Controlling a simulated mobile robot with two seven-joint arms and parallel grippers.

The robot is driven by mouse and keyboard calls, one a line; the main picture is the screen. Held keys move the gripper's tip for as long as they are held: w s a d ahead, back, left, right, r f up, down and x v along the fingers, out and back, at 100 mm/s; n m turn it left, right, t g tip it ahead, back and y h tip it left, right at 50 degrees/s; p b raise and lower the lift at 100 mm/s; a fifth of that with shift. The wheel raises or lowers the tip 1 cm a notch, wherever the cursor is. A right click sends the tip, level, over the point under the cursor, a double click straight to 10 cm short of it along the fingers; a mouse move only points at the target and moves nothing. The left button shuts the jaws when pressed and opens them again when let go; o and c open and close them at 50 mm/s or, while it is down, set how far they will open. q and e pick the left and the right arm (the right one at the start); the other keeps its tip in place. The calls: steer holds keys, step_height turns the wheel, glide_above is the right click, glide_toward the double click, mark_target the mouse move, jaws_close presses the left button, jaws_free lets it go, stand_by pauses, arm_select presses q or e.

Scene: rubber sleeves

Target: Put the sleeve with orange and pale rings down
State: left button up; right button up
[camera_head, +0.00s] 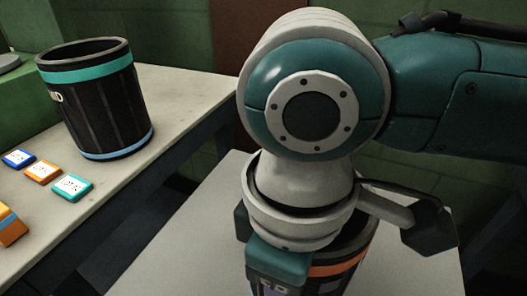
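A dark sleeve with an orange ring (342,266) is under my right gripper (285,258), at the bottom centre. The gripper hides much of its upper part, and its lower part is cut off by the frame edge, so no pale ring shows. My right arm comes in from the right and its wrist points down over the sleeve. A teal block of the gripper overlaps the sleeve's near side. The fingertips are hidden, so I cannot tell whether they grip it, or whether the sleeve rests on the surface. My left gripper is not in view.
A pale table (196,84) at the left bears a black sleeve with teal and blue rings (100,108). Small blue (18,158), orange (42,171) and teal (72,188) tiles lie before it. A light surface (190,240) surrounds the gripper, bare at left.

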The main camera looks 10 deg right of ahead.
steer(key=shift+c, duration=0.3)
jaws_close()
stand_by(1.1)
